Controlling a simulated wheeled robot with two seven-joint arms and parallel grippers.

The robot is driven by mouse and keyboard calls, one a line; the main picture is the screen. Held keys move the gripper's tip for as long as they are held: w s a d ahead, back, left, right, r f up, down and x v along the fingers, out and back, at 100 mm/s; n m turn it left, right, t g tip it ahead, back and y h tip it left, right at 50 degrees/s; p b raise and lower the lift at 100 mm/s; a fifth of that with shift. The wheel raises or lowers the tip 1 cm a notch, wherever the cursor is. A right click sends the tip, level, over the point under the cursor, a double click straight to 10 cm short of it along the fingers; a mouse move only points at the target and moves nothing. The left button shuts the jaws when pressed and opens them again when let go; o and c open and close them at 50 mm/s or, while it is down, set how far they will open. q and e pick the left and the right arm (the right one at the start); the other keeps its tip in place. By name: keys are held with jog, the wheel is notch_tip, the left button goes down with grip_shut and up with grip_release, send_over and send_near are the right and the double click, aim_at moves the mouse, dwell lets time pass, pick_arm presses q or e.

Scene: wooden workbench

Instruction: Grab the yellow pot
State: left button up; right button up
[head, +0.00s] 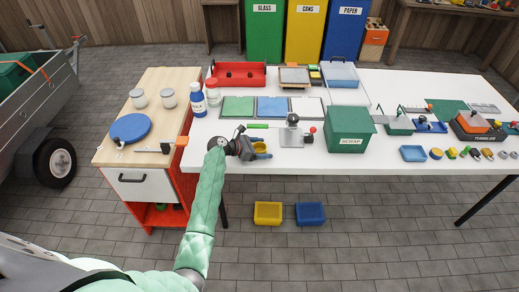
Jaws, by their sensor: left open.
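The yellow pot (259,146) is a small round yellow thing on the white table's front edge, left of the middle. My left gripper (257,150) is right at it, with its fingers around or beside the pot; at this size I cannot tell which. The gripper is open, and its dark wrist and fingers hide part of the pot. My right gripper is not in view.
A green strip (257,126) lies behind the gripper. A grey device (292,136) and a green scrap box (346,129) stand to the right. Blue and white bottles (198,101) stand to the left. Yellow (268,213) and blue (310,213) bins sit on the floor.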

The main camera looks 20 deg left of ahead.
pick_arm(q)
jog(key=shift+w+d+f, duration=0.15)
jog(key=shift+w+d, duration=0.1)
jog(key=shift+d, duration=0.1)
jog(key=c, duration=1)
jog(key=shift+c, duration=0.2)
